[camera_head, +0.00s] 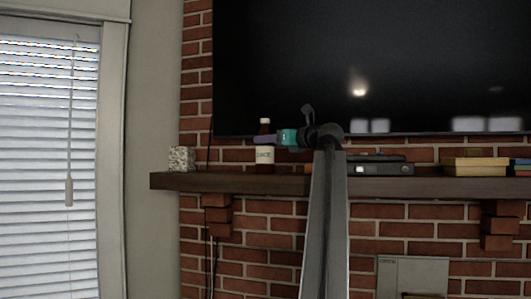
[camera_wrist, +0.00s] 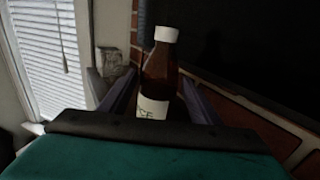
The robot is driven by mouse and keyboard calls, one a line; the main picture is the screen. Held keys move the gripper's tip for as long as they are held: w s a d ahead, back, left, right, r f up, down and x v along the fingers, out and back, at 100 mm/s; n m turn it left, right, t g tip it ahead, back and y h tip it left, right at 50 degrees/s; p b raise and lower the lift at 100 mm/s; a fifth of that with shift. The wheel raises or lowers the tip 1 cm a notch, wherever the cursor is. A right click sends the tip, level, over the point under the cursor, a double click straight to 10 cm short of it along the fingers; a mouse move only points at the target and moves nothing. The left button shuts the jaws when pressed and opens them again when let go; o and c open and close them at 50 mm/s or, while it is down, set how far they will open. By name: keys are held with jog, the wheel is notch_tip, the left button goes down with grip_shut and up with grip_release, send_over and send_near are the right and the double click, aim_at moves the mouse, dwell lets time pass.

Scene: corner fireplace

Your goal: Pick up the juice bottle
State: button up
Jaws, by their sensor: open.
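The juice bottle (camera_head: 264,157) is brown with a white cap and a white label. It stands upright on the wooden mantel shelf, in front of the brick wall. My gripper (camera_head: 262,141) is at the bottle's height and overlaps its upper part in the head view. In the wrist view the bottle (camera_wrist: 157,78) stands between the two spread fingers of my gripper (camera_wrist: 160,95). The fingers look apart from it, with the jaws open. The bottle's lower part is hidden behind the gripper body in the wrist view.
A speckled cube (camera_head: 182,158) stands left of the bottle on the mantel (camera_head: 230,182). A dark box-shaped device (camera_head: 385,168) and a yellow box (camera_head: 475,166) are to the right. A large black television (camera_head: 380,65) hangs above. A window with blinds (camera_head: 45,160) is at far left.

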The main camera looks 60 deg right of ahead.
jog(key=shift+p+x, duration=0.3)
jog(key=shift+x, duration=1.1)
jog(key=shift+r, duration=0.1)
jog(key=c, duration=1.3)
jog(key=shift+r, duration=0.15)
